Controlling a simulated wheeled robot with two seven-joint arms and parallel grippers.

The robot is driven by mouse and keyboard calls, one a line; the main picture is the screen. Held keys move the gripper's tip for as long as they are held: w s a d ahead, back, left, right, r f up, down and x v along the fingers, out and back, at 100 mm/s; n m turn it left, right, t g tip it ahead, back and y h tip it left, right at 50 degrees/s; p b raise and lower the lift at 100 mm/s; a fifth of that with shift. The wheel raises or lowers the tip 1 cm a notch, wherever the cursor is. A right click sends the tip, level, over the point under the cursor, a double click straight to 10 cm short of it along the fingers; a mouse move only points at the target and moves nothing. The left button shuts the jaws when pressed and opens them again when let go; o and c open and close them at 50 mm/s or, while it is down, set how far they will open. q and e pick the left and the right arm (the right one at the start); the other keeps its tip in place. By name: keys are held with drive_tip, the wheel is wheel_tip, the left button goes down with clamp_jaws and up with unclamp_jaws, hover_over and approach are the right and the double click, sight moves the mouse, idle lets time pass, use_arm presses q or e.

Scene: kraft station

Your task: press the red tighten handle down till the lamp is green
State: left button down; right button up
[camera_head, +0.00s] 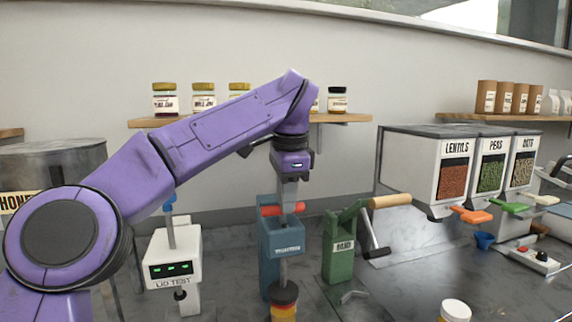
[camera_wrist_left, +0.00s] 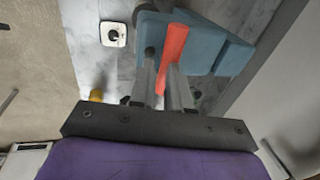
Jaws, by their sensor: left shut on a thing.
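My left gripper (camera_head: 289,207) is shut on this handle from above. Below the tightener's shaft is a jar (camera_head: 284,312) with a dark top, cut off by the picture's edge. I cannot make out a lamp on the tightener. My right gripper is not in view.
A white lid tester (camera_head: 172,260) with small green lights stands left of the tightener. A green crank machine (camera_head: 342,250) with a wooden handle stands close on its right. Food dispensers (camera_head: 425,165) are farther right. A shelf with jars (camera_head: 345,117) hangs behind my arm.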

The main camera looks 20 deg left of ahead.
use_arm(q)
drive_tip(key=shift+d+f+g, duration=0.1)
drive_tip(key=shift+f+g, duration=0.2)
drive_tip(key=shift+f, duration=0.5)
wheel_tip(320, 180, up, 5)
drive_tip(key=p, duration=0.3)
wheel_tip(320, 180, up, 10)
drive_tip(key=s+d+p, duration=0.1)
drive_tip(key=s+p, duration=0.1)
drive_tip(key=p, duration=0.3)
drive_tip(key=shift+d+r, duration=0.2)
drive_tip(key=shift+d, duration=0.1)
drive_tip(key=shift+s, duration=0.1)
